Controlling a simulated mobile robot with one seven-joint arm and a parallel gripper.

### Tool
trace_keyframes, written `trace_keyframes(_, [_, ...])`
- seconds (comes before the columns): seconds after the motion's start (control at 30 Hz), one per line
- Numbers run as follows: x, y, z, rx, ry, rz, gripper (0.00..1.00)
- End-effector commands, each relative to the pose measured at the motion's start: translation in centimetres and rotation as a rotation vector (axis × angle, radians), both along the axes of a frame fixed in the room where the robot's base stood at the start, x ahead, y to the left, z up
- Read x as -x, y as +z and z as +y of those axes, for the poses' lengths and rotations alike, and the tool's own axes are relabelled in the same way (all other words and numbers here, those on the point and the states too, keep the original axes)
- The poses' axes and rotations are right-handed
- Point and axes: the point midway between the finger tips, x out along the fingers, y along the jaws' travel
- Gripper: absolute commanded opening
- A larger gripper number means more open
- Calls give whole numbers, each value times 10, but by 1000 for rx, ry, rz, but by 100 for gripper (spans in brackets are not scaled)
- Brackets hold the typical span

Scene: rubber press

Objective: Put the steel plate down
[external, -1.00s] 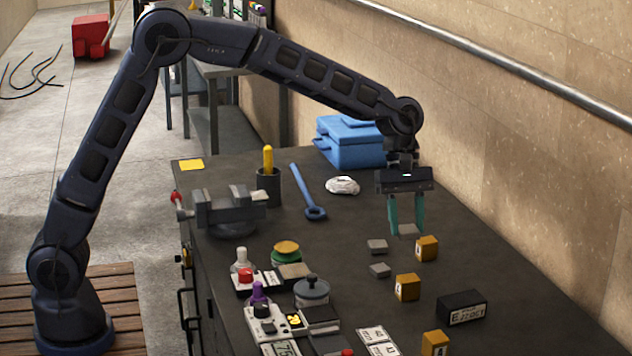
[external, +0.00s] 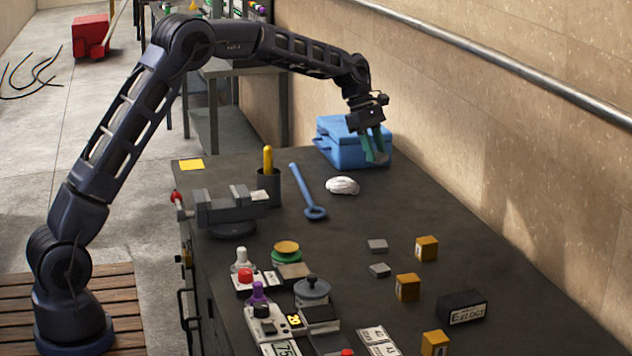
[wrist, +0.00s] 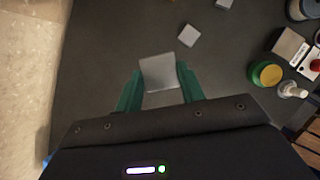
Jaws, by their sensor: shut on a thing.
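My gripper (external: 374,147) has green fingers and is tilted in front of the blue case at the back of the bench. It is shut on a steel plate (wrist: 158,72), a flat grey square between the fingertips in the wrist view. In the external view the plate (external: 381,159) shows only as a small grey patch at the fingertips, above the bench top. Two similar grey plates lie on the bench, one farther back (external: 377,246) and one nearer (external: 380,270).
The blue case (external: 341,148) stands close behind my gripper. A white crumpled cloth (external: 342,185) and a blue wrench (external: 308,192) lie nearby. Several yellow blocks (external: 427,248) and a black labelled block (external: 462,307) stand on the right. The bench between cloth and plates is clear.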

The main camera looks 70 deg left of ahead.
Motion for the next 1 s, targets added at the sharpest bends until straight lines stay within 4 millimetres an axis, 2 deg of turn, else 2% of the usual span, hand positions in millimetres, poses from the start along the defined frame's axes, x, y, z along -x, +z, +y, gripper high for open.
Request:
trace_keyframes(0.03, [2, 0, 25, 0, 39, 0, 8])
trace_keyframes(0.1, [6, 0, 55, -1, 90, -1, 8])
trace_keyframes(0.27, [18, 0, 125, -1, 207, 0, 8])
trace_keyframes(0.47, [42, 0, 210, -1, 348, -1, 8])
trace_keyframes(0.77, [95, 0, 330, -2, 559, -3, 8])
trace_keyframes(1.0, [149, -1, 420, -2, 723, -6, 8])
